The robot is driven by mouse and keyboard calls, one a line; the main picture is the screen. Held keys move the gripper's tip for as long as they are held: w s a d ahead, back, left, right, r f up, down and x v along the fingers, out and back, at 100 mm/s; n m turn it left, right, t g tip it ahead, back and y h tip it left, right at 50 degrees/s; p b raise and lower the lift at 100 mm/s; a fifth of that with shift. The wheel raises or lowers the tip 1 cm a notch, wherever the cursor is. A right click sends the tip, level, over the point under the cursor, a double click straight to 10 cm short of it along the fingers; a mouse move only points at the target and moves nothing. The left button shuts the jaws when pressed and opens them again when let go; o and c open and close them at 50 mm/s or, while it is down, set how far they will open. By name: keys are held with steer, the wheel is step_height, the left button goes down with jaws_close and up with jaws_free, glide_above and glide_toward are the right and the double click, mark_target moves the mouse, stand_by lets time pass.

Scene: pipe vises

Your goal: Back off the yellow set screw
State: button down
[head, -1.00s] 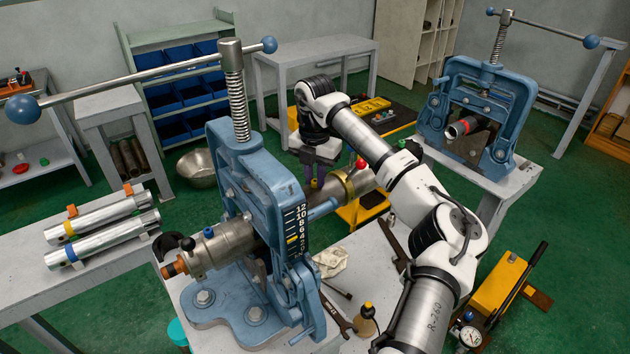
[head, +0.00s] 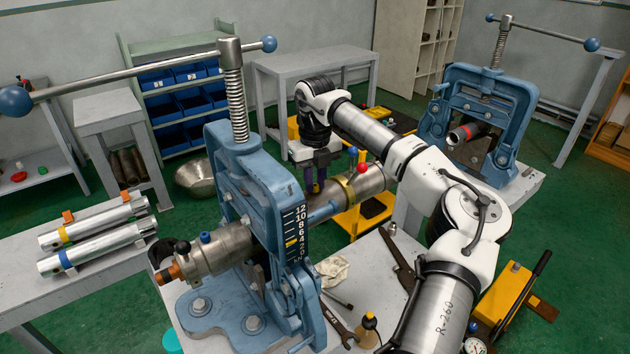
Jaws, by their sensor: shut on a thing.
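A grey metal pipe (head: 372,182) lies through the blue vise (head: 245,170), with a brass-yellow collar (head: 347,189) around it right of the vise. My gripper (head: 315,186) points down onto the top of the pipe assembly, between the vise frame and the collar. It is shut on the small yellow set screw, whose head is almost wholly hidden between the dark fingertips. A red knob (head: 362,168) and a blue knob (head: 352,152) stand near the collar, right of my gripper. Another blue knob (head: 205,237) stands on the pipe's near-left part.
The vise's long handle (head: 150,72) spans the upper left. Wrenches (head: 338,322), a rag (head: 333,270) and an oil can (head: 369,325) lie on the bench. Two pipes (head: 95,235) lie on the left table. A second vise (head: 480,110) stands at the back right.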

steer(key=n, duration=0.5)
steer(key=shift+f+n, duration=0.15)
steer(key=shift+n, duration=0.15)
steer(key=n, duration=0.4)
steer(key=shift+s+p, duration=0.1)
steer(key=shift+p, duration=0.2)
steer(key=n, duration=0.5)
steer(key=n+p, duration=0.1)
steer(key=n, duration=0.3)
steer(key=shift+f, duration=0.1)
steer(key=shift+n, duration=0.3)
steer(key=c, duration=1.3)
jaws_free()
steer(key=shift+r, duration=0.2)
